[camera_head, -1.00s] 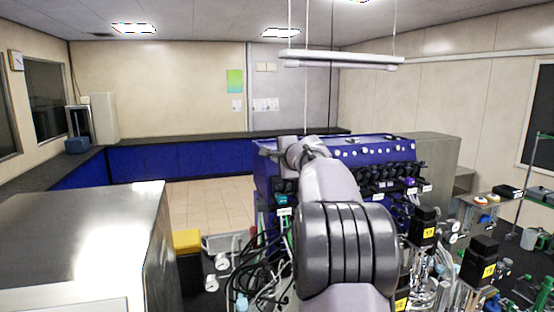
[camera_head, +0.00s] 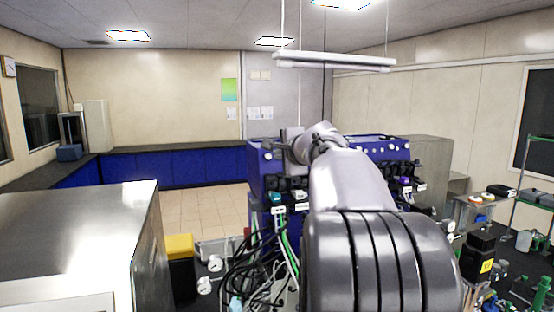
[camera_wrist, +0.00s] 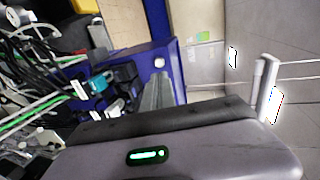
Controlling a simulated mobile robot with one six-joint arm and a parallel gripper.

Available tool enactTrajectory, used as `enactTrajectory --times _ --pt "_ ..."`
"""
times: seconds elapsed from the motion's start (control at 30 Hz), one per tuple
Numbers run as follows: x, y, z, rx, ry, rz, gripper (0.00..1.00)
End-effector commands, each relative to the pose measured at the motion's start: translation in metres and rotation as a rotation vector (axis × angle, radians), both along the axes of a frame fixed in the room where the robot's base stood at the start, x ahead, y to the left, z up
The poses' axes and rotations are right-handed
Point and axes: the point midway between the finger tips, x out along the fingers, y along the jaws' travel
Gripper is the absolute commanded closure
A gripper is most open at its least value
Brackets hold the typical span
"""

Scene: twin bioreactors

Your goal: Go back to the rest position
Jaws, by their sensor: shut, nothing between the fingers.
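My gripper (camera_wrist: 157,80) shows in the wrist view as grey fingers, closed together, rising from the dark edge of its housing with a green light. Nothing is held in it. In the head view my gripper (camera_head: 289,134) is small and partly hidden at the far end of my grey arm, which reaches forward in front of the blue bioreactor cabinet (camera_head: 262,170). The cabinet's blue side also shows in the wrist view (camera_wrist: 172,55), behind the fingers. I cannot tell the exact gap between them.
A steel-topped unit (camera_head: 75,225) stands close on the left. Black cables and green tubes (camera_head: 262,255) crowd the area left of my arm. Black and yellow-labelled blocks (camera_head: 481,255) and a shelf rack (camera_head: 530,190) stand at right. Tiled floor (camera_head: 205,205) is open beyond.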

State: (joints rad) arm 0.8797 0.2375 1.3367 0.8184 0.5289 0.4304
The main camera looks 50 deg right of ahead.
Motion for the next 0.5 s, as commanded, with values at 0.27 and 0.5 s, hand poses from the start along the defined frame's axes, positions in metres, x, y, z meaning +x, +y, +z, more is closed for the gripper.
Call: enactTrajectory --times 0.27,0.5 --pt "0.000 0.000 0.001 0.001 0.000 0.000 1.00" --pt "0.012 0.065 -0.005 -0.042 0.074 0.111 1.00"
